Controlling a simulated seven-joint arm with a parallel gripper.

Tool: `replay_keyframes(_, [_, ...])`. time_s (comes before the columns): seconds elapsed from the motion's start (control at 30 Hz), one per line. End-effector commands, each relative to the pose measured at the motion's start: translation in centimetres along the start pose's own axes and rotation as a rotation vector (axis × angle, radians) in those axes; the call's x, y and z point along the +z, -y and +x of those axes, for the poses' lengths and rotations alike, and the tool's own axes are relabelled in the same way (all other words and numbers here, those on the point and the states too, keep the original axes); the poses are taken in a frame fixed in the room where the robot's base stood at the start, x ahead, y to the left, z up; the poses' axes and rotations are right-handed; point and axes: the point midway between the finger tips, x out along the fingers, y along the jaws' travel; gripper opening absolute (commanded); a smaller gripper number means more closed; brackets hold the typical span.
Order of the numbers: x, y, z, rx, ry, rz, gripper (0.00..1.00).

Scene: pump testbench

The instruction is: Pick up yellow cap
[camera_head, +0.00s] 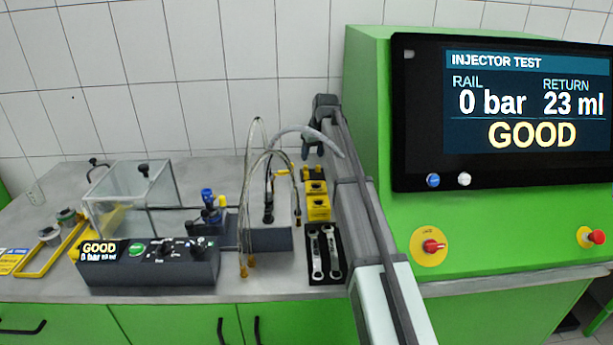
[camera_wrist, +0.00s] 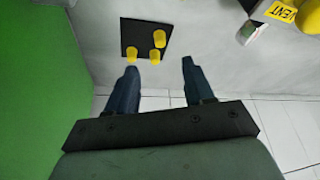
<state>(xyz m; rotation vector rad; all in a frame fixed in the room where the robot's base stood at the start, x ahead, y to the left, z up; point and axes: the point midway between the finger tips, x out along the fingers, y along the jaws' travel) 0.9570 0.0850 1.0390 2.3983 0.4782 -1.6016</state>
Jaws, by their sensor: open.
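Three yellow caps show in the wrist view: one at the upper right (camera_wrist: 159,38), one at the lower left (camera_wrist: 131,54) and one at the lower right (camera_wrist: 155,56). They are on or at the edge of a black square pad (camera_wrist: 132,30) on the grey bench. My gripper (camera_wrist: 158,66) is open, with nothing between its dark fingers. The caps lie beyond the fingertips, apart from them. In the head view my gripper (camera_head: 312,154) points down at the back of the bench, above small yellow pieces (camera_head: 313,173) too small to tell apart.
Yellow boxes (camera_head: 318,208) and a black tray with wrenches (camera_head: 325,255) stand in front of my gripper. Looping hoses (camera_head: 262,165) rise to the left. A green cabinet (camera_head: 480,235) is close on the right. A yellow VENT label (camera_wrist: 281,11) shows in the wrist view.

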Motion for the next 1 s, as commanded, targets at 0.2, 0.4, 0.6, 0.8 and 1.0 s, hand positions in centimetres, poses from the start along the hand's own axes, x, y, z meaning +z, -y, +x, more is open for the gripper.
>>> replay_keyframes(0.2, [-0.1,0.0,3.9,-0.001,0.002,0.001,0.52])
replay_keyframes(0.4, [-0.1,0.0,5.6,0.0,0.001,0.001,0.52])
replay_keyframes(0.6, [-0.3,-0.1,6.7,0.0,0.001,0.002,0.52])
replay_keyframes(0.8, [-0.5,-0.1,9.4,0.0,0.002,0.002,0.52])
replay_keyframes(1.0, [-0.5,-0.1,10.8,0.0,0.0,0.002,0.52])
